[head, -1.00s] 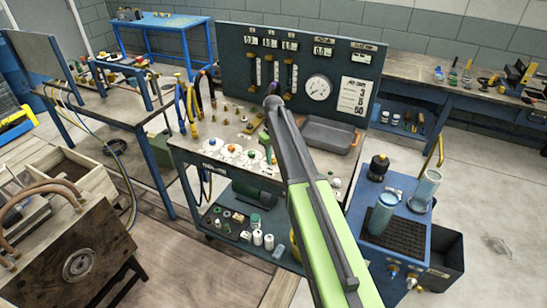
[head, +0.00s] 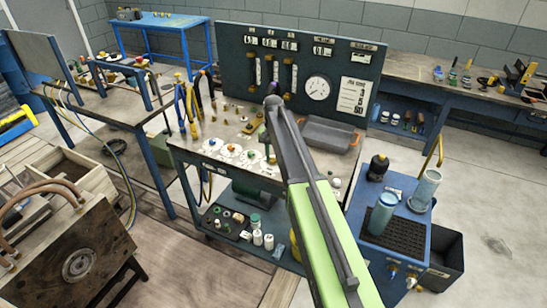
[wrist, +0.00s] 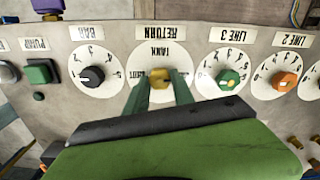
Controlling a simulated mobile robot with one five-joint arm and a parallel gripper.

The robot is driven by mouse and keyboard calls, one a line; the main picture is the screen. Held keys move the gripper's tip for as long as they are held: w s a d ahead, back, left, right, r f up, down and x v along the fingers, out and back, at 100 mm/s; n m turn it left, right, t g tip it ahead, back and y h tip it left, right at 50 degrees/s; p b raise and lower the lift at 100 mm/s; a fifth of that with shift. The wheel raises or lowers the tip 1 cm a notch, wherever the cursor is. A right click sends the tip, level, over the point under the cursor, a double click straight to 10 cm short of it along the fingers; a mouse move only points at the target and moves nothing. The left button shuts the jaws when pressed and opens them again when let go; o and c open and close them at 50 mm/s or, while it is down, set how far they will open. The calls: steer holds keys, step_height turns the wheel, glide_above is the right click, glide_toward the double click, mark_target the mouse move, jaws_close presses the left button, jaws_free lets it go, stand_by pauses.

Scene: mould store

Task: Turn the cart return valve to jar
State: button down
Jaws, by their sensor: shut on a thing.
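The return valve is a small yellow knob (wrist: 160,78) on a round white dial (wrist: 151,62) in the wrist view. The labels read upside down there: RETURN above the dial, TANK on its top edge, and a smaller word at its left edge, hard to read. My gripper (wrist: 161,84) has its two green fingers on either side of the knob, shut on it. The fingers hide the dial's lower part. I cannot tell where the knob points. In the head view my arm hides the knob and gripper at the front of the cart top (head: 200,150).
A green knob (wrist: 229,79) marked LINE 3 and a black knob (wrist: 92,77) marked BAR flank the valve closely. An orange knob (wrist: 285,82) and a green push button (wrist: 41,72) lie further out. A grey tray (head: 327,134) and upright gauge panel (head: 290,65) stand behind.

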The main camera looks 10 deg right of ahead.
mark_target(274, 159)
steer(key=shift+s+m, duration=0.15)
steer(key=shift+m, duration=0.45)
steer(key=c, duration=1.1)
jaws_free()
step_height(274, 159, up, 18)
steer(key=p, duration=1.7)
steer(key=shift+f, duration=0.25)
steer(key=shift+f, duration=0.1)
